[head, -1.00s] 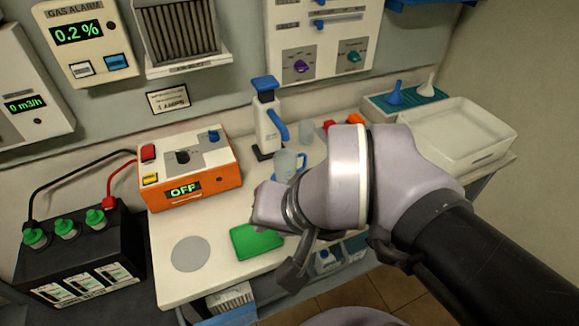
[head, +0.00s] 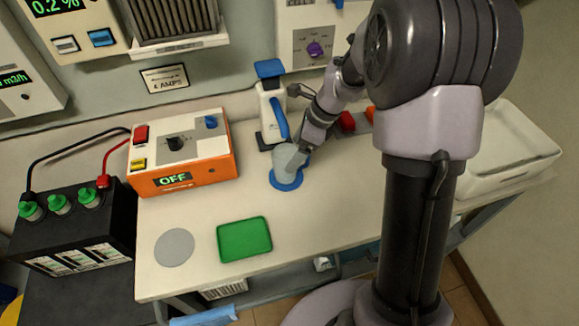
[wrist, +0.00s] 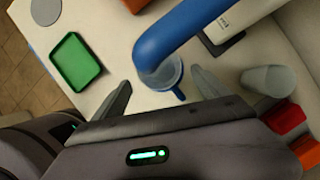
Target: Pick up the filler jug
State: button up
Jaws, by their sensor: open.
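In the wrist view the jug (wrist: 163,74) lies between and beyond the two spread fingers of my gripper (wrist: 160,82). A thick blue spout hides part of its top there. The gripper is open, and I cannot tell whether a finger touches the jug.
A white dispenser with a blue top (head: 271,112) and blue spout (wrist: 195,28) stands close behind the jug. A green tray (head: 244,240) and orange charger (head: 185,170) are left.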

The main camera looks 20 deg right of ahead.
jog(key=b+x, duration=0.3)
jog(key=x, duration=0.3)
jog(key=shift+w, duration=0.1)
jog(key=shift+d+r, duration=0.1)
jog(key=shift+r, duration=0.05)
jog(key=c, duration=1.7)
jog(key=shift+r, duration=0.1)
jog(key=shift+r+p, duration=1.2)
jog(key=shift+r, duration=0.5)
jog(key=s+a+r+p, duration=0.1)
jog(key=s+a, duration=0.2)
jog(key=s, duration=1.2)
jog(key=shift+s+r+p, duration=0.2)
jog(key=shift+s+p, duration=0.15)
jog(key=shift+p, duration=0.05)
jog(key=shift+a, duration=0.15)
